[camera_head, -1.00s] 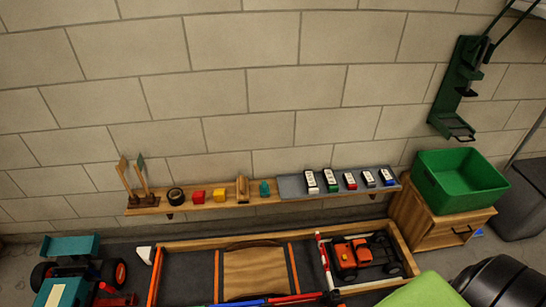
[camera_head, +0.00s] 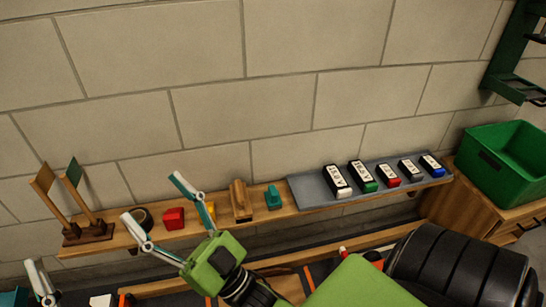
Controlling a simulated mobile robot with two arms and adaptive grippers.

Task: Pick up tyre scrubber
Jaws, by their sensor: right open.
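On the wall shelf (camera_head: 300,219), a wooden block-shaped item (camera_head: 240,200) and a small teal item (camera_head: 273,197) stand side by side. Either could be the tyre scrubber; I cannot tell which. My right gripper (camera_head: 153,198) is open and empty, its fingers spread in front of the shelf's left part. It is left of both items, and the red block shows between its fingers. Whether it touches anything is unclear.
The shelf also holds paddle-like stands (camera_head: 84,205), a black roll (camera_head: 143,217), a red block (camera_head: 173,218), a partly hidden yellow block (camera_head: 210,210) and several labelled items on a grey mat (camera_head: 312,196). A green bin (camera_head: 505,165) stands right on a wooden cabinet (camera_head: 480,207).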

